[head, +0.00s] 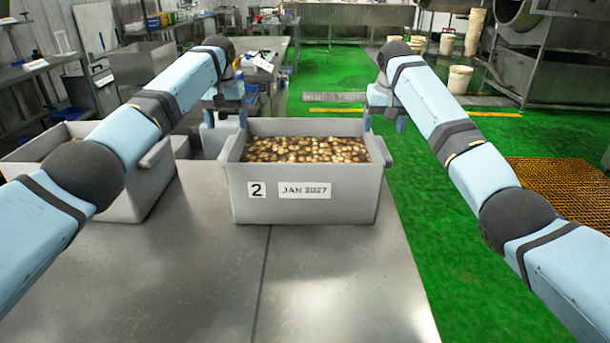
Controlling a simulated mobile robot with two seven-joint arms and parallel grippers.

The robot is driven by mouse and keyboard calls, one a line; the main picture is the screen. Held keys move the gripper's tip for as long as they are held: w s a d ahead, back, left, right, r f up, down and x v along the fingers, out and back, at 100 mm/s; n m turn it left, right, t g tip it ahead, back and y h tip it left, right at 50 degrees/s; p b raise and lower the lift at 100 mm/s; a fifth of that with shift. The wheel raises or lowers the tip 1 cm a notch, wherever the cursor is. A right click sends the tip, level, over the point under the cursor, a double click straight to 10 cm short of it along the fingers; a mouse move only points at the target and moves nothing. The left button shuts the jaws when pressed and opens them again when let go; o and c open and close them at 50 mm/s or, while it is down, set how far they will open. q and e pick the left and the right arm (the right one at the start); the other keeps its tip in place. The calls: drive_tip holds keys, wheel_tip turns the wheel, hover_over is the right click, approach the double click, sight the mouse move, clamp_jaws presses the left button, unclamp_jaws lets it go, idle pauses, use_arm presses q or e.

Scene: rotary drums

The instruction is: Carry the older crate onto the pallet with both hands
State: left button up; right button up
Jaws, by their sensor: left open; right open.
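A grey crate (304,203) stands on the metal table, labelled "2" and "JAN 2027" and filled with small brown and tan pieces. A second grey crate (135,190) stands to its left, partly hidden behind my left arm; no label of it shows. Neither gripper holds anything.
The metal table (330,285) is bare in front of the labelled crate. Green floor (425,210) lies to the right, with an orange-brown grating (565,185) beyond. Pale buckets (459,79) and large metal machinery stand at the back right. A shelf bench (42,68) stands at the left.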

sight(230, 145)
use_arm(q)
wheel_tip(230, 145, down, 7)
drive_tip(key=shift+f, duration=0.1)
use_arm(e)
drive_tip(key=f, duration=0.4)
drive_tip(key=w+f, duration=0.1)
drive_tip(key=f, duration=0.2)
use_arm(q)
clamp_jaws()
use_arm(e)
clamp_jaws()
use_arm(q)
drive_tip(key=shift+w+r, duration=0.15)
drive_tip(key=shift+r, duration=0.1)
use_arm(e)
drive_tip(key=shift+w+r, duration=0.2)
